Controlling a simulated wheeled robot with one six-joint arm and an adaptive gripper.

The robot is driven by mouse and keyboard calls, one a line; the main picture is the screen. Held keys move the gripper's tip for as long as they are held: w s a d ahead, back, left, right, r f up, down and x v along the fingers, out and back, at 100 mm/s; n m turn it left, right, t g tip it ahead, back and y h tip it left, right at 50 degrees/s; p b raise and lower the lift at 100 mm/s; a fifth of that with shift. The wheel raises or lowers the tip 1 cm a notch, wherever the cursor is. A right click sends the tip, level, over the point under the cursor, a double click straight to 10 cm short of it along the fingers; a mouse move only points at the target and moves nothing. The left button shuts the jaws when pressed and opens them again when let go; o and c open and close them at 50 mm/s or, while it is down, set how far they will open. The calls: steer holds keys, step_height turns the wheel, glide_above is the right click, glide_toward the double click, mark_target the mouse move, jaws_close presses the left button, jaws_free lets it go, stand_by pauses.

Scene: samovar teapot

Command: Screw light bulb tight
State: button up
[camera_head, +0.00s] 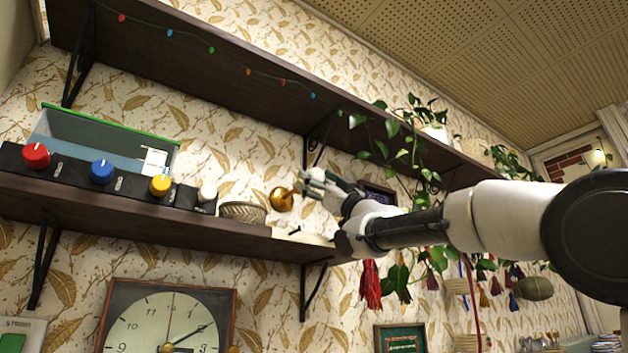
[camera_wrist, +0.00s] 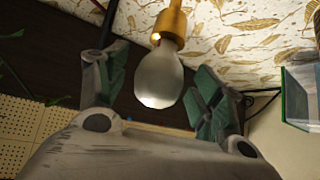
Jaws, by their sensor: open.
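A frosted white light bulb (camera_wrist: 160,76) hangs in a brass socket (camera_wrist: 170,22) in the wrist view. Its neck meets the socket; I cannot tell how tightly it sits. My gripper (camera_wrist: 163,92) is open, with one green-padded finger on each side of the bulb and visible gaps between the pads and the glass. In the head view the brass socket (camera_head: 281,199) is on the wallpapered wall, just left of my gripper (camera_head: 310,186). The bulb cannot be made out clearly there.
A lower shelf (camera_head: 130,215) holds a panel of coloured knobs (camera_head: 120,180) and a wicker basket (camera_head: 243,212) near the socket. An upper shelf (camera_head: 230,75) runs above, with a trailing plant (camera_head: 400,135) at right. A clock (camera_head: 165,320) is below.

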steer(key=shift+w+a+r, duration=0.35)
steer(key=shift+r, duration=0.05)
steer(key=shift+c, duration=0.2)
steer(key=c, duration=1)
steer(key=shift+s+m+t+h, duration=0.1)
steer(key=shift+m+t+h, duration=0.2)
steer(key=shift+m+t, duration=0.4)
steer(key=m+t+h, duration=0.2)
steer(key=m+h, duration=0.1)
steer(key=m+t+h, duration=0.2)
steer(key=m, duration=0.2)
steer(key=m+t+h, duration=0.2)
steer(key=m+h, duration=0.1)
steer(key=m, duration=0.1)
steer(key=shift+a+r+h, duration=0.1)
steer(key=shift+a+h, duration=0.05)
steer(key=shift+h, duration=0.15)
steer(key=m+h, duration=1.1)
steer(key=m, duration=0.1)
steer(key=shift+m, duration=0.5)
